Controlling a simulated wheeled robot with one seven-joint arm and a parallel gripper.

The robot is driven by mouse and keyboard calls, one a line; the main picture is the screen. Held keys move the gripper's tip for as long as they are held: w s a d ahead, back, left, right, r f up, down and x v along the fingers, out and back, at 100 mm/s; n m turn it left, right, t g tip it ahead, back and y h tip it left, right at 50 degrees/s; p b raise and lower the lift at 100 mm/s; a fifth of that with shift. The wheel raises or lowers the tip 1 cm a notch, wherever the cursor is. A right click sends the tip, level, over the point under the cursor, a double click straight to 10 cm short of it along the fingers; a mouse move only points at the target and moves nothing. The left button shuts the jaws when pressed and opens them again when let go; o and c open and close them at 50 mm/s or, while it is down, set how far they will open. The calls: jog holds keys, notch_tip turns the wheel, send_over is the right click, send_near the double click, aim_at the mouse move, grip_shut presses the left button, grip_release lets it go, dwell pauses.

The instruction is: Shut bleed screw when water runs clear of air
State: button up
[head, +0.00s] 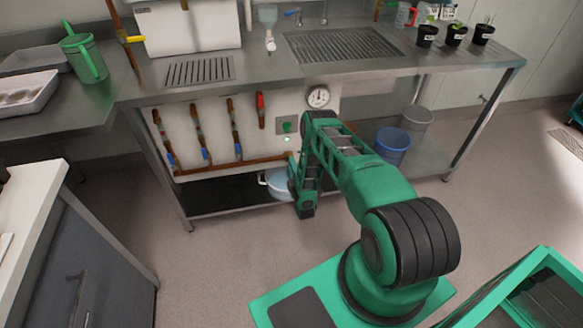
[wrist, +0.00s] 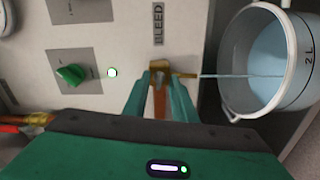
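The brass bleed screw (wrist: 159,68) sits on the white panel below the BLEED label (wrist: 158,24) in the wrist view. My gripper (wrist: 160,82) has one teal finger on each side of it, and the fingertips appear closed against it. A short spout (wrist: 186,75) beside the screw lets out a thin, pale, unbroken stream of water (wrist: 235,76). I see no bubbles in it. The stream enters the white bucket marked 2L (wrist: 236,100), which holds bluish water. In the head view the bucket (head: 276,184) stands under the panel, and my arm hides the screw.
A green knob (wrist: 72,74) and a lit green lamp (wrist: 112,72) are on the panel beside my gripper. A pressure gauge (head: 318,96) is above. Copper pipes (head: 200,135) with blue handles lie left. A blue bucket (head: 391,146) stands right, under the bench.

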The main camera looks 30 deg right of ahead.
jog(key=shift+c, duration=0.3)
grip_shut()
jog(key=shift+m, duration=0.3)
jog(key=shift+s+f+m, duration=0.1)
jog(key=shift+f+m, duration=0.05)
jog(key=shift+m, duration=7.55)
